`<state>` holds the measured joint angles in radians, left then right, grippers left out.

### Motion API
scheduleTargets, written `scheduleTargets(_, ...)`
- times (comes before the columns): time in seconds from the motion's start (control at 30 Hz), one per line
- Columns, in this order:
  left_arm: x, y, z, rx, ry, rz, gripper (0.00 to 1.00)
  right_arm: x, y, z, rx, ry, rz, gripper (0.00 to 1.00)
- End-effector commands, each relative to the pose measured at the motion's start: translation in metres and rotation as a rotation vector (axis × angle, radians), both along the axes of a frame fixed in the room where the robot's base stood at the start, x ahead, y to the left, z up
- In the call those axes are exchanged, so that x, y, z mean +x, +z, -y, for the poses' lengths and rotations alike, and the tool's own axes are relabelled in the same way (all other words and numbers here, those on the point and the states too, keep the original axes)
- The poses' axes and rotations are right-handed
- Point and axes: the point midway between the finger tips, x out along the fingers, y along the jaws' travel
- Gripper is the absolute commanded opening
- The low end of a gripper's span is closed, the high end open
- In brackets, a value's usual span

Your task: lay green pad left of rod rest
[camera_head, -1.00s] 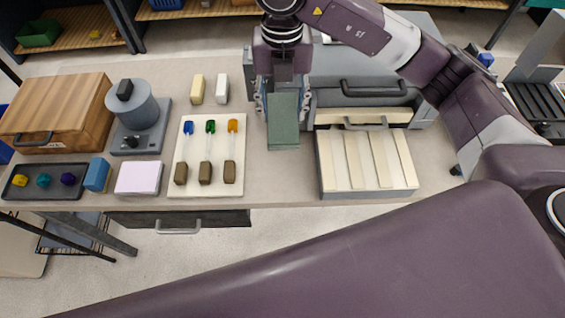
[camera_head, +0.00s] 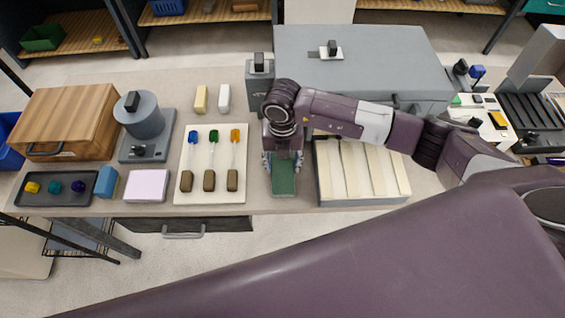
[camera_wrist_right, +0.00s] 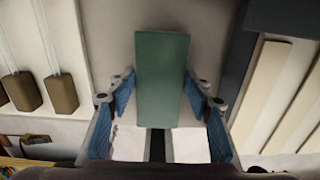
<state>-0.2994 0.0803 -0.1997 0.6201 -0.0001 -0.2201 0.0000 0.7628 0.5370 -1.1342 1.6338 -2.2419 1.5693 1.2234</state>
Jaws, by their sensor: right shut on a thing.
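The green pad (camera_head: 284,184) is a flat dark green rectangle, held by my right gripper (camera_head: 283,160) near the table's front edge. In the right wrist view the pad (camera_wrist_right: 162,80) sits between the blue-padded fingers of the gripper (camera_wrist_right: 160,92). I cannot tell whether the pad touches the table. A pale board (camera_head: 205,195) with three colour-tipped glass rods with brown handles lies to the pad's left. A grey tray with cream slats (camera_head: 362,170) stands just to its right. I cannot tell for sure which is the rod rest. My left gripper does not show.
A large grey box (camera_head: 350,60) stands behind my right arm. To the left are a lilac block (camera_head: 147,186), a blue block (camera_head: 107,182), a dark tray (camera_head: 55,198), a grey cylinder device (camera_head: 145,118) and a wooden box (camera_head: 72,110). The strip beside the rod board is narrow.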

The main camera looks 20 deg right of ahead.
Motion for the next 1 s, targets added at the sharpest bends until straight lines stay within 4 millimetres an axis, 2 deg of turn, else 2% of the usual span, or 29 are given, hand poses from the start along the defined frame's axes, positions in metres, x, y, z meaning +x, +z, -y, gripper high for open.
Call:
scheduleTargets(0.47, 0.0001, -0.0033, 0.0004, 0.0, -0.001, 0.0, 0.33, 0.0002, -0.012, -0.0001, 0.001, 0.001, 0.001, 0.23)
scheduleTargets(0.5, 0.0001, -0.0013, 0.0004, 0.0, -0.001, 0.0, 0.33, 0.0003, -0.01, -0.0001, 0.001, 0.001, 0.001, 0.51)
scheduleTargets(0.6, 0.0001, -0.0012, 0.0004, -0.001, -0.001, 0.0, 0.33, 0.0002, -0.0099, 0.0, 0.0, 0.001, 0.001, 0.62)
scheduleTargets(1.0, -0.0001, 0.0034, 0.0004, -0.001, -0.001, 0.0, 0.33, 0.0005, -0.0036, 0.0, 0.0, 0.001, 0.002, 0.64)
